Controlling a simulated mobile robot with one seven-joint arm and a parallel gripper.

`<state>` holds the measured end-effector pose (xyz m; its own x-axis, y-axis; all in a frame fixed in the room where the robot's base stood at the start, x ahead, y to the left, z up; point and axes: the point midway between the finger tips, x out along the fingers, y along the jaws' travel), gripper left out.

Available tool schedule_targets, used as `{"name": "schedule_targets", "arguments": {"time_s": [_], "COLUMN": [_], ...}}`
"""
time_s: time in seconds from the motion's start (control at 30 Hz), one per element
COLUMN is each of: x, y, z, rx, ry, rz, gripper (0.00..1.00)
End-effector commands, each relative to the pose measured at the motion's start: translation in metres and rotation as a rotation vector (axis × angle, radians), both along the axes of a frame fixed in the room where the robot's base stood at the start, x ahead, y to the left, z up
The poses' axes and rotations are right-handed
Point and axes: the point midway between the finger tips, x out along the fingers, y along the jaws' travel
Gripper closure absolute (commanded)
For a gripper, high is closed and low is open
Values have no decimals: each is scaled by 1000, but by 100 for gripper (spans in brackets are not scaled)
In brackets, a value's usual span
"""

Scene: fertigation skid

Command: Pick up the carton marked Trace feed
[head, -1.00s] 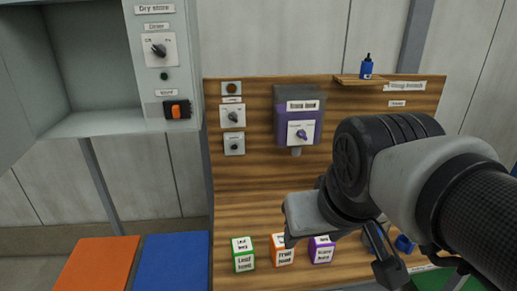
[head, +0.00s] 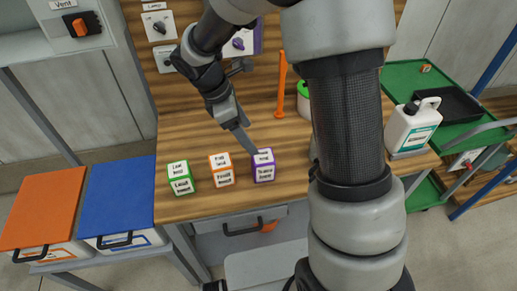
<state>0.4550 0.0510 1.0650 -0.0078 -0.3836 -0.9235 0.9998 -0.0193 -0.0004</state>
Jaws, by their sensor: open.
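The purple-edged carton (head: 264,171), whose small label seems to read Trace feed, stands upright on the wooden bench, rightmost in a row of three. My gripper (head: 256,148) reaches down from the upper left, its tip just behind and above this carton's top edge. It is open, with nothing seen between the fingers. I cannot tell whether it touches the carton. The orange-edged carton (head: 221,177), seemingly Fruit feed, stands to its left with a gap. The green-edged carton (head: 181,184) stands farther left.
My arm crosses the right half of the view and hides part of the bench (head: 195,208). An orange upright tool (head: 281,85) stands behind the cartons. A white jug (head: 411,126) is at right by a green tray (head: 404,78). Orange (head: 45,205) and blue (head: 118,195) lidded bins stand at left.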

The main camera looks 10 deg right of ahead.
Motion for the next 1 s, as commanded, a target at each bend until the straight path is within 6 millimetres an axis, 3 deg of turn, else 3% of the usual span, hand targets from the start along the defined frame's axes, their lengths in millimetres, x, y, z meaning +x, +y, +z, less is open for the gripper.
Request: {"name": "schedule_targets", "arguments": {"time_s": [0.4, 0.77, 1.0], "x": [-3, -3, -3], "y": [-34, -47, -59], "z": [-82, -112, -145], "rx": [1, 1, 1], "ry": [4, 3, 3], "rz": [-5, -6, -6], "gripper": [27, 27, 27]}}
